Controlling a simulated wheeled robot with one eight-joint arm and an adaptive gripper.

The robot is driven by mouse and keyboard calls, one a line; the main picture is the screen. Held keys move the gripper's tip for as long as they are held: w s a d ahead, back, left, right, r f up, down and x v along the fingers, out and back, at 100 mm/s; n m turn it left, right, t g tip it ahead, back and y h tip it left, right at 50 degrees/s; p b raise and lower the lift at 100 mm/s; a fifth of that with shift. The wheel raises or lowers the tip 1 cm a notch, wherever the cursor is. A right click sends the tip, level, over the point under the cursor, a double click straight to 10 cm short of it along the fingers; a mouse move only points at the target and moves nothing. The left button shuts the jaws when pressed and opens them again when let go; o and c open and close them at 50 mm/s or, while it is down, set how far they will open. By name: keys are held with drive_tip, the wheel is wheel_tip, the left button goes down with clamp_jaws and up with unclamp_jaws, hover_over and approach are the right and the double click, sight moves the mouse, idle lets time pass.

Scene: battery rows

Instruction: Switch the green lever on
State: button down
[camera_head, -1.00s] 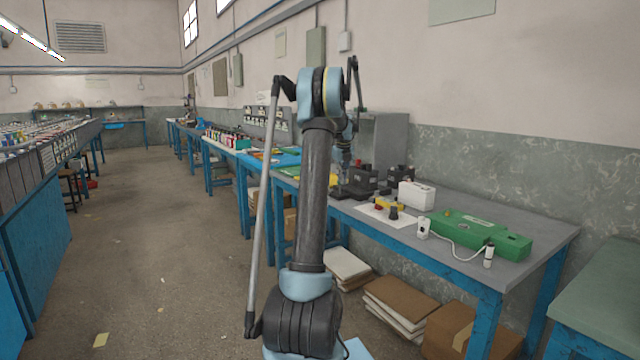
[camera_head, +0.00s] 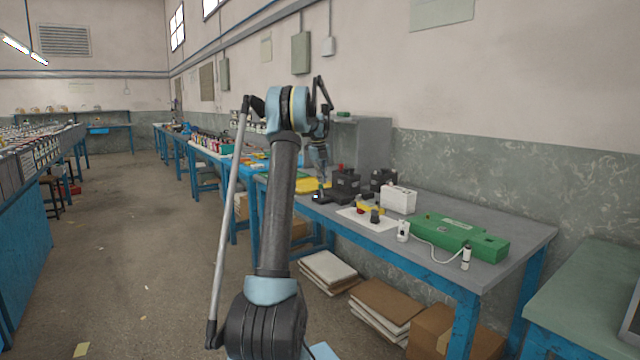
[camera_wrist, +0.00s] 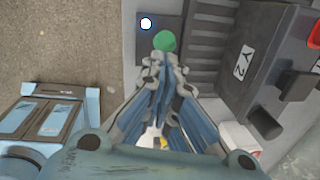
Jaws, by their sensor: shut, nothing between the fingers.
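The green lever's round green knob (camera_wrist: 164,41) shows in the wrist view, just beyond my fingertips, on a grey device. A white lit lamp (camera_wrist: 146,23) is beside it, up and to the left. My gripper (camera_wrist: 166,72) is shut and empty, its tips close to the knob; I cannot tell whether they touch it. The lever's shaft is hidden by the fingers, so its position cannot be read. In the head view my gripper (camera_head: 322,178) hangs over the far part of the workbench, beside black devices (camera_head: 346,184); the green knob is not clear there.
A dark grey block marked Y2 (camera_wrist: 240,62) stands right of the knob in the wrist view. The workbench (camera_head: 513,232) also bears a white box (camera_head: 398,199) and a green case (camera_head: 455,235) with a cable. Cardboard and papers (camera_head: 385,304) lie underneath.

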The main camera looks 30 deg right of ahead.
drive_tip(key=shift+r, duration=0.25)
drive_tip(key=shift+s+r, duration=0.1)
drive_tip(key=s+a+r, duration=0.1)
drive_tip(key=s+r, duration=0.2)
drive_tip(key=r, duration=0.9)
drive_tip(key=shift+s+a, duration=0.35)
drive_tip(key=shift+a, duration=0.05)
